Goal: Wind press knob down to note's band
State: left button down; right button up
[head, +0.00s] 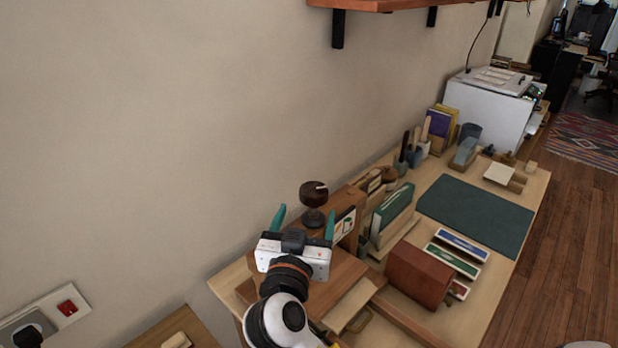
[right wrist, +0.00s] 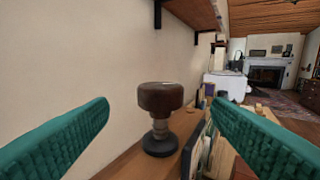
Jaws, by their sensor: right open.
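The press knob (head: 314,192) is dark brown and round with a pale mark, on a short spindle with a dark collar atop the wooden press (head: 340,268). It also shows upright in the right wrist view (right wrist: 160,97). My right gripper (head: 304,221) has teal fingers spread wide. In the right wrist view its fingers (right wrist: 160,106) stand on either side of the knob, apart from it and nearer the camera. A small white note (head: 345,223) with coloured marks is on the press's upright face; its band is too small to read. My left gripper is not in view.
Upright books (head: 392,214) stand right of the press. A brown box-like block (head: 419,274) and several coloured flat boxes (head: 452,261) lie nearby. A dark green mat (head: 475,215) is clear. The wall is close behind the press; a shelf (head: 385,4) hangs above.

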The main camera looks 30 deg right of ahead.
aim_at(316, 183)
jog(key=p+x, duration=0.1)
jog(key=x, duration=0.4)
jog(key=shift+w+d+r+p, duration=0.15)
jog(key=shift+w+r+p, duration=0.05)
jog(key=shift+p, duration=0.15)
jog(key=p+x, duration=0.1)
jog(key=x, duration=0.2)
jog(key=shift+w+d+f, duration=0.1)
jog(key=shift+w+d, duration=0.2)
jog(key=shift+w+d+f, duration=0.1)
jog(key=shift+w+d, duration=0.2)
jog(key=shift+w, duration=0.05)
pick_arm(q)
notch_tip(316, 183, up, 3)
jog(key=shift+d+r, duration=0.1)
